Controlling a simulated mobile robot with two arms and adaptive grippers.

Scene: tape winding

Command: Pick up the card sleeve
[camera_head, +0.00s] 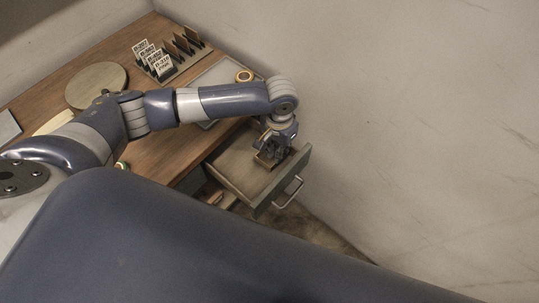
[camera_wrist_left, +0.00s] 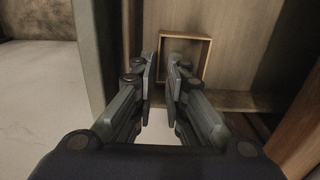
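My left gripper (camera_head: 277,150) reaches down into the open drawer. In the left wrist view its two fingers (camera_wrist_left: 161,68) are apart, with a narrow gap and nothing clearly held between the tips. A small open wooden box (camera_head: 267,160) lies on the drawer floor under the gripper. In the wrist view the box (camera_wrist_left: 206,42) is just beyond the fingertips, partly behind the right finger. A pale patch (camera_wrist_left: 161,126) shows lower between the fingers; I cannot tell whether it is the card sleeve. I cannot make out the sleeve for certain. My right gripper is not in view.
The drawer (camera_head: 232,169) has grey walls and a front handle (camera_head: 290,193). On the wooden desk (camera_head: 165,151) are a round wooden disc (camera_head: 97,83), a rack with several labelled cards (camera_head: 152,59), a grey tray (camera_head: 217,73) and a tape roll (camera_head: 244,76). A wall bounds the right.

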